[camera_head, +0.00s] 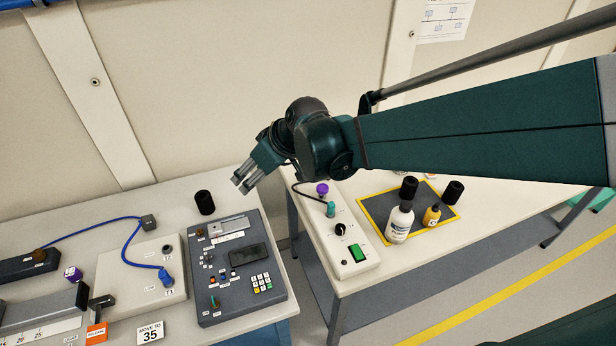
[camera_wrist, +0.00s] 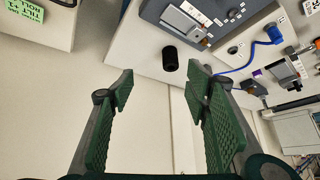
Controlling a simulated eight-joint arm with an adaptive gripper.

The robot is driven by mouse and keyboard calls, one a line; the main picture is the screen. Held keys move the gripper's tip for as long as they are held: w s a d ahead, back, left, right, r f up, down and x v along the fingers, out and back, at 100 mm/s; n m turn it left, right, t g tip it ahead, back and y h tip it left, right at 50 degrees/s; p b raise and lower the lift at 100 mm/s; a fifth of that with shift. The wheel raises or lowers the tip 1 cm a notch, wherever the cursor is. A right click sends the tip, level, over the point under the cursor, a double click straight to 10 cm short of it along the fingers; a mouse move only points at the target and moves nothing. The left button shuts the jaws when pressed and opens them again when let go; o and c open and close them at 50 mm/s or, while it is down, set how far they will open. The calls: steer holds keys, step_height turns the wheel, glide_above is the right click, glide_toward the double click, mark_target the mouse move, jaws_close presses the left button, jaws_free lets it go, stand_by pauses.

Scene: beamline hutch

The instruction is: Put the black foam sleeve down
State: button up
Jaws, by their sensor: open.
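The control panel (camera_head: 217,316) and a pale box with a blue cable (camera_head: 125,268) fill much of the left table. The right table holds a white switch box (camera_head: 346,268), a yellow-edged mat (camera_head: 383,215), a white bottle (camera_head: 399,222) and a yellow bottle (camera_head: 432,215). A gap separates the tables.

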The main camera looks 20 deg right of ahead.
steer(key=s+d+r+m+h, duration=0.2)
steer(key=s+d, duration=0.4)
steer(key=s, duration=0.4)
steer(key=s+d+r+m+t+h, duration=0.1)
steer(key=s+d+m, duration=0.3)
steer(key=s, duration=0.6)
steer(key=d+r+h, duration=0.1)
steer(key=d, duration=0.1)
steer(key=shift+s+d+m, duration=0.15)
steer(key=shift+d+m, duration=0.15)
steer(key=shift+o, duration=0.7)
steer(key=shift+d, duration=0.1)
steer(key=m+g+h+b, duration=0.3)
steer(key=m+g+h, duration=0.2)
steer(key=m+h, duration=0.9)
glide_above(409, 189)
steer(key=w+a, duration=0.2)
steer(key=a, duration=0.5)
step_height(409, 189, down, 19)
steer(key=m+y, duration=0.1)
steer(key=shift+s+d+f+m+h+b, duration=0.15)
steer(key=shift+s+d+f+m+h, duration=0.05)
steer(key=shift+d+f+m, duration=0.25)
steer(key=shift+s+d+f+m+h+b, duration=0.2)
steer(key=shift+d+f+m, duration=0.15)
steer(key=shift+d, duration=0.15)
